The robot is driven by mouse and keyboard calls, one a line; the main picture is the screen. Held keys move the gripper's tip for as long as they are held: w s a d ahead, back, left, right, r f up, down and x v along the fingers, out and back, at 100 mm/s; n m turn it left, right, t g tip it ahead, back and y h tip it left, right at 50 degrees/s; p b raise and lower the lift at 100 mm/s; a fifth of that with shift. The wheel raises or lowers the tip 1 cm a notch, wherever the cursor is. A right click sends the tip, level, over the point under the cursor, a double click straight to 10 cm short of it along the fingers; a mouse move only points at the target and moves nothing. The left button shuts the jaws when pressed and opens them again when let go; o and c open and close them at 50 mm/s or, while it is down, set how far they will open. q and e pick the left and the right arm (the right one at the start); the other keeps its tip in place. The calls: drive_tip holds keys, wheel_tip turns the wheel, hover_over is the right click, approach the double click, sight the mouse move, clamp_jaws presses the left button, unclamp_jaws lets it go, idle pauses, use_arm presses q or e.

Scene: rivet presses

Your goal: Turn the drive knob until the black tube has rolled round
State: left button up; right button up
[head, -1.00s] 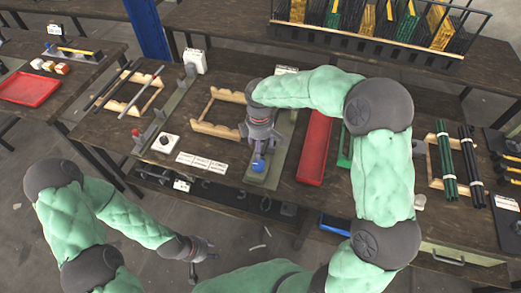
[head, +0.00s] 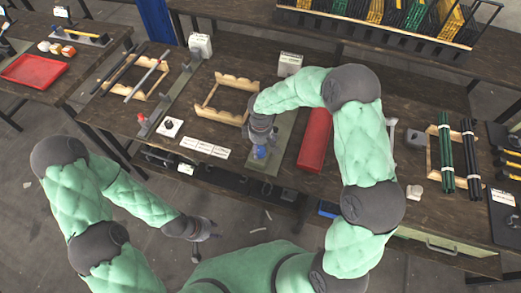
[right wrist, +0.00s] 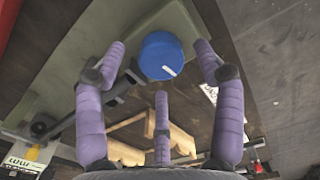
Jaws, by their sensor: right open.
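The blue drive knob (right wrist: 160,57) stands at the end of a green-grey base plate (right wrist: 95,50). In the head view the knob (head: 260,152) is partly covered by my right gripper (head: 261,143), which points down over it. In the right wrist view the purple fingers are open and spread around the knob, with gaps on both sides. A white mark shows on the knob's face. A black tube (head: 121,69) lies on a wooden rack at the left; I cannot tell whether it is the task's tube. My left gripper (head: 203,232) hangs off the table's front, its jaws too small to judge.
A red tray (head: 314,140) lies right of the base plate. Green tubes (head: 446,158) and black tubes (head: 470,155) rest on another rack at the right. White label cards (head: 205,147) lie left of the knob.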

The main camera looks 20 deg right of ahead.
drive_tip(key=shift+f, duration=0.9)
drive_tip(key=c, duration=1.1)
drive_tip(key=shift+s+r+n+p, duration=0.1)
drive_tip(key=shift+n+p, duration=0.7)
drive_tip(key=shift+n, duration=0.4)
drive_tip(key=shift+c, duration=0.2)
drive_tip(key=shift+n+p, duration=0.55)
drive_tip(key=shift+n, duration=1.05)
